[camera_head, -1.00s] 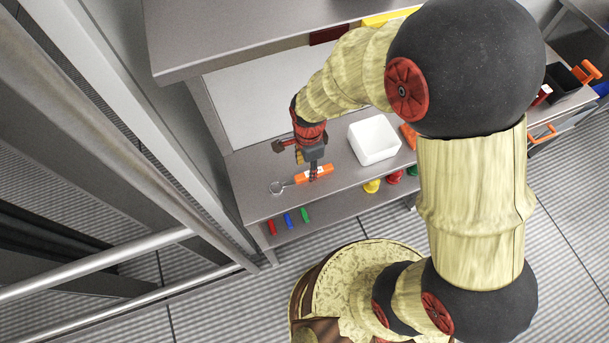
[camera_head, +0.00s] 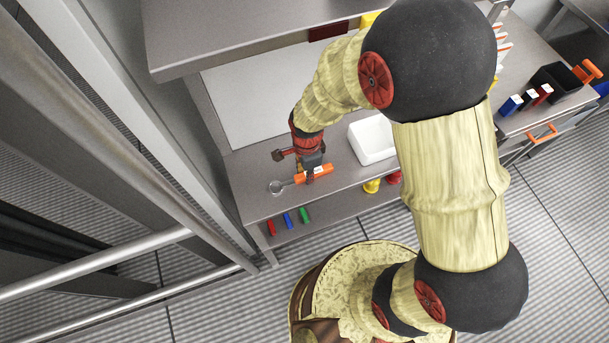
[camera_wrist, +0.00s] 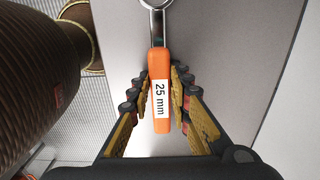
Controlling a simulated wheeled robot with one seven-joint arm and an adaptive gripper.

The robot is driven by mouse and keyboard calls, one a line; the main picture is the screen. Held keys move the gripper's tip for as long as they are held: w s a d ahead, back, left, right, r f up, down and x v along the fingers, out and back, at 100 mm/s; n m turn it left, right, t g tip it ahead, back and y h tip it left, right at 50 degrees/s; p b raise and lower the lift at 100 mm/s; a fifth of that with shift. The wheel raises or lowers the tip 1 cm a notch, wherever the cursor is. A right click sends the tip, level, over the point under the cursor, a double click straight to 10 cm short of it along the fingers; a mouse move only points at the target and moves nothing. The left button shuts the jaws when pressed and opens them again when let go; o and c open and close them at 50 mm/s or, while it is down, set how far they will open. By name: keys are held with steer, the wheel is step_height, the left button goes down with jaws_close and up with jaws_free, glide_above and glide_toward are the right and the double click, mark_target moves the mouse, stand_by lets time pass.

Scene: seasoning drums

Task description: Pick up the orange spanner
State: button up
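The orange spanner (camera_head: 313,174) lies on the grey workbench, with its metal ring end pointing left in the head view. In the wrist view the spanner (camera_wrist: 161,88) has an orange handle with a white "25 mm" label, and its metal ring end is at the top, partly cut off. My gripper (camera_wrist: 161,82) has its fingers on both sides of the handle, with narrow gaps visible between the pads and the handle. In the head view my gripper (camera_head: 310,176) is down at the handle and partly hides it.
A white bin (camera_head: 372,140) stands on the workbench (camera_head: 255,168) to the right of my gripper. Red, blue and green small items (camera_head: 288,220) lie on a lower shelf. An upper shelf (camera_head: 220,45) overhangs the bench at the back.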

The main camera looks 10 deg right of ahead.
jaws_close()
stand_by(0.4)
